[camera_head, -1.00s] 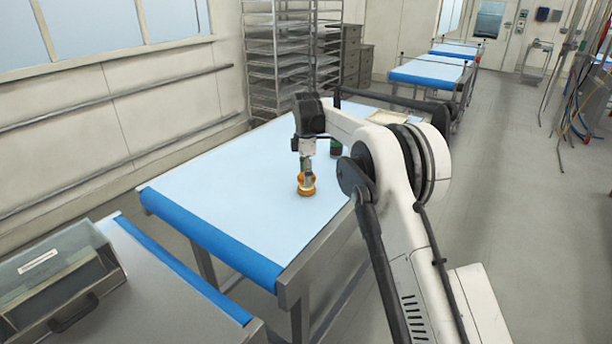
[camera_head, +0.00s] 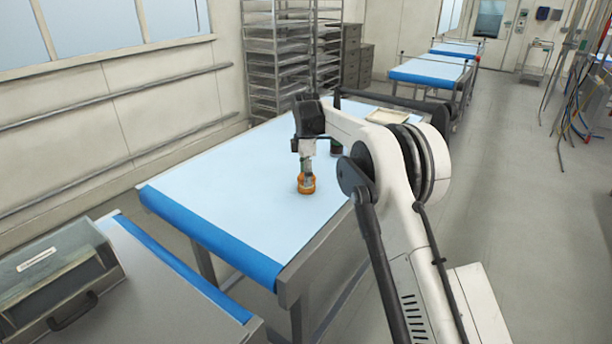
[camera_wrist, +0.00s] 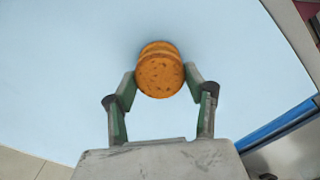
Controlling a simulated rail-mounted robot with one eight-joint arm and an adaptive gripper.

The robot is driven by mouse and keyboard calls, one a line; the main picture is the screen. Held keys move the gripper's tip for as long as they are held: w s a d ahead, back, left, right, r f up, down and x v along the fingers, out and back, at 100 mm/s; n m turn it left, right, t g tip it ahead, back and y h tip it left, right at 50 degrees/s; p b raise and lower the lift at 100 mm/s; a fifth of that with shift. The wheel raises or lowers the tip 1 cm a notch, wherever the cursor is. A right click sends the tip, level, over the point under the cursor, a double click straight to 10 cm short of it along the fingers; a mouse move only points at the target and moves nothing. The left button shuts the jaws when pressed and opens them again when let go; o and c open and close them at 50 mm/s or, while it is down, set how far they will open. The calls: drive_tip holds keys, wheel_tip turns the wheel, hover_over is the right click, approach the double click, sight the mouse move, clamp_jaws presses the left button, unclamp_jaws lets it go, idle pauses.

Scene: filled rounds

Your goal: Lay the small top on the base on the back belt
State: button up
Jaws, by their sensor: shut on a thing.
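The small top (camera_wrist: 160,76) is an orange-brown speckled round held between the two fingers of my gripper (camera_wrist: 159,84). The base (camera_wrist: 158,46) is a similar round, mostly hidden under the top in the wrist view, with its far edge showing. In the head view the base (camera_head: 306,190) stands on the blue-white back belt (camera_head: 220,190), and my gripper (camera_head: 307,180) is right over it. The top looks to be on the base or very close to it, roughly in line. I cannot tell whether they touch.
A pale tray (camera_head: 386,116) lies at the belt's far right end. Much of the belt to the left is clear. A clear-lidded box (camera_head: 55,275) is at the front left.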

drive_tip(key=shift+f, duration=0.35)
idle(0.3)
drive_tip(key=o, duration=1.3)
drive_tip(key=shift+o, duration=0.2)
drive_tip(key=shift+r, duration=0.1)
drive_tip(key=shift+r+p, duration=1.2)
drive_tip(key=shift+r, duration=2.25)
